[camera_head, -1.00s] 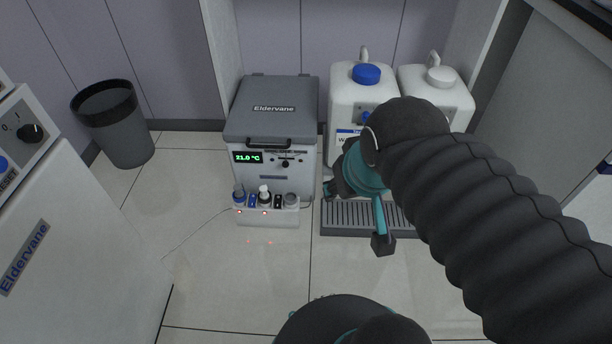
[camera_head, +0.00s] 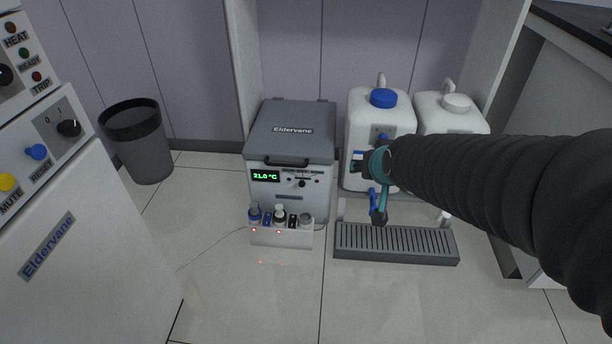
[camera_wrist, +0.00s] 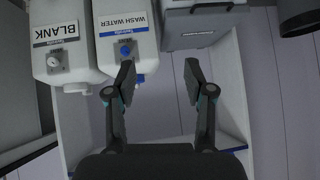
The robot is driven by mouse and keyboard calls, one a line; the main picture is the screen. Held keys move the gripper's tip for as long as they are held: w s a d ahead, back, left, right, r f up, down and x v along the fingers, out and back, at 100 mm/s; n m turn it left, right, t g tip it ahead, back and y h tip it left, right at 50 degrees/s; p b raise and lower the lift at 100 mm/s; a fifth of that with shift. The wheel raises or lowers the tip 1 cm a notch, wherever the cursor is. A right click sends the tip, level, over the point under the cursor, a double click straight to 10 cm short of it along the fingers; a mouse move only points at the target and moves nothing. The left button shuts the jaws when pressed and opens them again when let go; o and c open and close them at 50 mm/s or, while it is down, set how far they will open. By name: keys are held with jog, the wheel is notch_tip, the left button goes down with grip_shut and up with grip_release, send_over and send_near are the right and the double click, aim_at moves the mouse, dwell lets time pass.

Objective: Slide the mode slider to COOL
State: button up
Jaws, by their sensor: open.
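The grey Eldervane box (camera_head: 291,132) stands on the floor in the middle of the head view. Its front panel has a lit display (camera_head: 265,176) reading 21.0 °C. Beside the display is a slider area with a small black knob (camera_head: 302,184); its mode labels are too small to read. My gripper (camera_head: 362,163) is right of the box, in front of the wash-water jug. In the wrist view my gripper (camera_wrist: 158,78) is open and empty, its fingers well apart. The box's grey lid (camera_wrist: 205,27) shows there beyond the fingers, with the slider out of sight.
The wash-water jug (camera_head: 365,125) and blank jug (camera_head: 468,122) stand at right behind a grated drip tray (camera_head: 395,242). A bin (camera_head: 137,145) and control cabinet (camera_head: 75,245) are left.

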aim_at(302, 185)
jog(key=w+a+f+t+b, duration=0.2)
jog(key=w+a+f, duration=0.2)
jog(key=w+f, duration=0.4)
jog(key=w+a+f+t+b, duration=0.1)
jog(key=w+a+f+t, duration=0.1)
jog(key=w+a+f, duration=0.45)
jog(key=a+f+t+y+b, duration=0.1)
jog(key=a+f+t+b, duration=0.25)
jog(key=f, duration=1.65)
jog(key=shift+t, duration=0.45)
jog(key=w+a, duration=0.1)
jog(key=w, duration=0.8)
jog(key=w+a, duration=0.1)
jog(key=w, duration=0.4)
jog(key=shift+w+a+b, duration=0.2)
jog(key=shift+a+b, duration=0.15)
jog(key=shift+b, duration=0.05)
grip_shut()
